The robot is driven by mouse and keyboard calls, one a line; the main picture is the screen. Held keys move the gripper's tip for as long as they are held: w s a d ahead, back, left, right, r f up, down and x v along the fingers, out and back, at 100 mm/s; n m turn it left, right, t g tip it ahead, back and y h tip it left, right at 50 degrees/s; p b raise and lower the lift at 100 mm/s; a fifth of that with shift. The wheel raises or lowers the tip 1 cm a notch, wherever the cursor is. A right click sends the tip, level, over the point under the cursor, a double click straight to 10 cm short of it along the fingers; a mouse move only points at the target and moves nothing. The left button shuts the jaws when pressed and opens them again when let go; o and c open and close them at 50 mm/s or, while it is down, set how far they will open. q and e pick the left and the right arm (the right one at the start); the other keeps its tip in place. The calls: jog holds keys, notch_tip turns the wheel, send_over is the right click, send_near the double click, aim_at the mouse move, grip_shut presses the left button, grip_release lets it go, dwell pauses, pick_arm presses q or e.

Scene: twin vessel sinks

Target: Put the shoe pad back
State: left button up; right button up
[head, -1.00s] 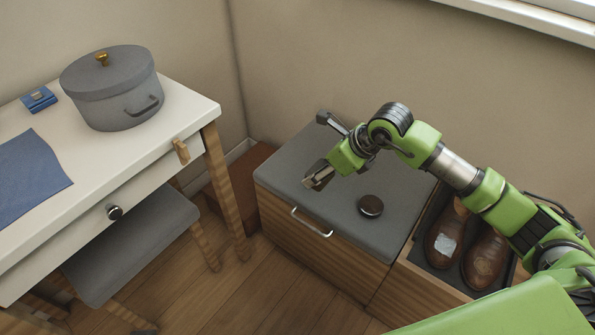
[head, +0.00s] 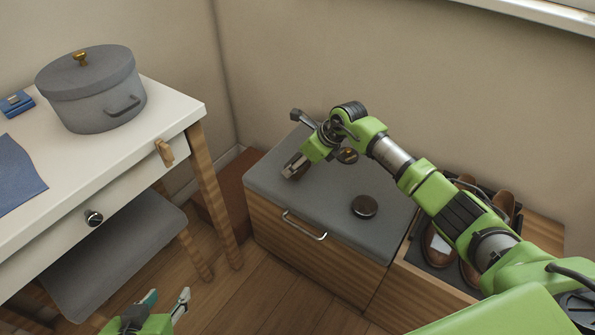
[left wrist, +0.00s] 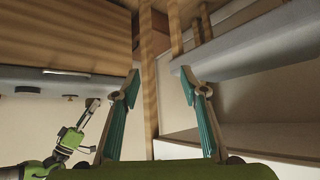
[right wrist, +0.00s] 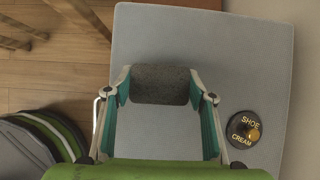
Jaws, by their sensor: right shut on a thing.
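The shoe pad (right wrist: 160,85) is a dark grey-brown block between my right gripper's fingertips in the right wrist view. My right gripper (head: 294,168) is shut on it, over the left part of the grey bench top (head: 330,232); whether the pad touches the top, I cannot tell. My left gripper (head: 166,303) is open and empty, low at the bottom left of the head view.
Brown shoes (head: 437,250) sit in a dark tray at the right, partly behind my right arm. A white table (head: 150,115) with a grey pot (head: 92,92) and a grey stool (head: 130,235) stand at the left. The bench top's front left is clear.

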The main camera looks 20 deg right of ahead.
jog(key=f, duration=0.1)
jog(key=f+b, duration=0.1)
jog(key=f, duration=0.1)
jog(key=shift+w+f, duration=0.2)
jog(key=shift+f, duration=0.05)
pick_arm(q)
jog(key=w+d+r+t+h, duration=0.1)
jog(key=w+d+r+t, duration=0.1)
jog(key=w+r+t, duration=0.1)
notch_tip(320, 180, up, 2)
jog(key=shift+w+r+t, duration=0.1)
jog(key=shift+w+t, duration=0.2)
jog(key=shift+w, duration=0.6)
pick_arm(e)
jog(key=shift+f, duration=0.1)
jog(key=o, duration=0.9)
pick_arm(q)
jog(key=shift+w+d+r, duration=0.1)
jog(key=shift+w+r, duration=0.05)
jog(key=shift+r, duration=0.1)
pick_arm(e)
jog(key=shift+o, duration=0.3)
